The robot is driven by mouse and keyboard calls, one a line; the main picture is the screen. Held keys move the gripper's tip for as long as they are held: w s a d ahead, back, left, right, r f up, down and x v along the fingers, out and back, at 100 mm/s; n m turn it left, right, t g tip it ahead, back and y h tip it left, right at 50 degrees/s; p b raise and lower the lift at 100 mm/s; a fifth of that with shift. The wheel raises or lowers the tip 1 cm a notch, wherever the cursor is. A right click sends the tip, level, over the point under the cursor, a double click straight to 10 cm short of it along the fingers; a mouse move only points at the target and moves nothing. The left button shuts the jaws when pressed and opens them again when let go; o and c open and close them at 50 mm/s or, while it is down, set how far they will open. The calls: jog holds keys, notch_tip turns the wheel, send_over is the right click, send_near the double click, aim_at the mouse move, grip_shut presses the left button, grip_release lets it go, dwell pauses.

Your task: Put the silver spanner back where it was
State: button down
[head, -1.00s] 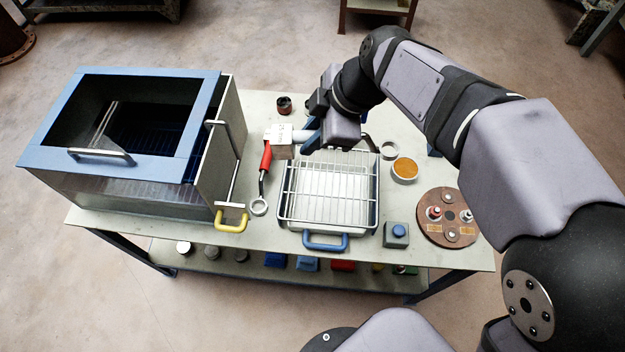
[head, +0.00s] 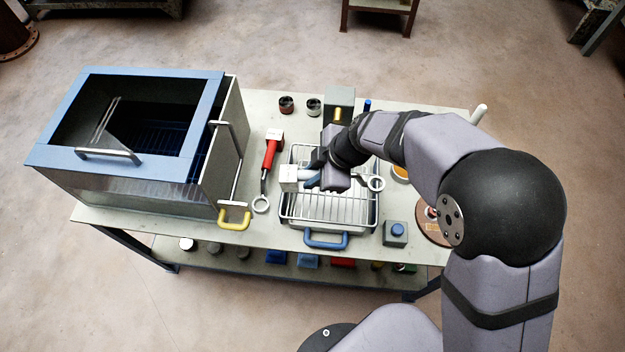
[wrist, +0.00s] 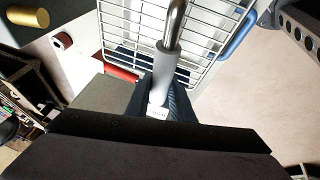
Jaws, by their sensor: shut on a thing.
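My gripper (head: 326,178) is shut on the silver spanner, gripping its grey handle (wrist: 164,76). The spanner lies roughly level across the picture above the wire rack, with its white block end (head: 289,175) to the left and its ring end (head: 377,183) to the right. My fingers hide part of the handle. In the wrist view my gripper (wrist: 158,100) has the handle between its fingers, and the metal shaft (wrist: 174,22) runs away over the rack. A red-handled spanner (head: 270,153) lies on the table left of the rack, ring end towards the front.
The wire rack (head: 300,215) sits on a blue-handled tray. A blue-framed box (head: 200,130) stands at left, with a yellow handle (head: 234,220). A grey button box (head: 395,234) stands right of the tray. Jars (head: 287,104) and a grey block (head: 340,98) stand at the back.

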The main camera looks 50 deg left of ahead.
jog(key=shift+f, duration=1.7)
jog(key=shift+f+b, duration=0.2)
jog(key=shift+b, duration=0.35)
jog(key=c, duration=1.6)
grip_release()
jog(key=shift+o, duration=0.2)
jog(key=shift+r+p, duration=0.15)
jog(key=shift+p, duration=0.85)
jog(key=shift+w+d+r+b, duration=0.15)
jog(key=shift+r+b, duration=0.2)
jog(key=shift+b, duration=0.2)
jog(key=s+b+v, duration=0.1)
jog(key=b+v, duration=0.1)
jog(key=v, duration=0.4)
jog(key=shift+w, duration=0.35)
jog(key=shift+d+r, duration=0.1)
jog(key=shift+d, duration=0.1)
